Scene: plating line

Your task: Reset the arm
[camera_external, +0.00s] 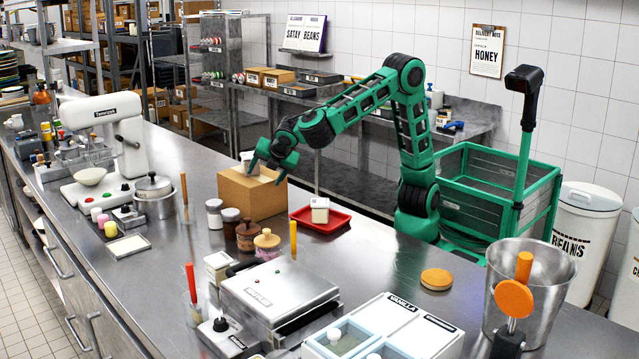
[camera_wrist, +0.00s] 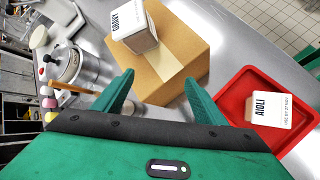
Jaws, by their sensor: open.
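My green arm reaches from its base behind the counter to above the cardboard box (camera_external: 254,193). My gripper (camera_external: 268,172) is open at the box's top, close to a small white tub (camera_external: 247,160). In the wrist view the fingers (camera_wrist: 160,97) are spread, with nothing between them.
A red tray (camera_external: 321,220) with a white tub marked AIOLI (camera_wrist: 271,108) lies right of the box. Jars (camera_external: 215,213), a metal press (camera_external: 278,292) and a mixer (camera_external: 102,150) stand on the counter. A green-framed bin (camera_external: 495,195) stands behind it.

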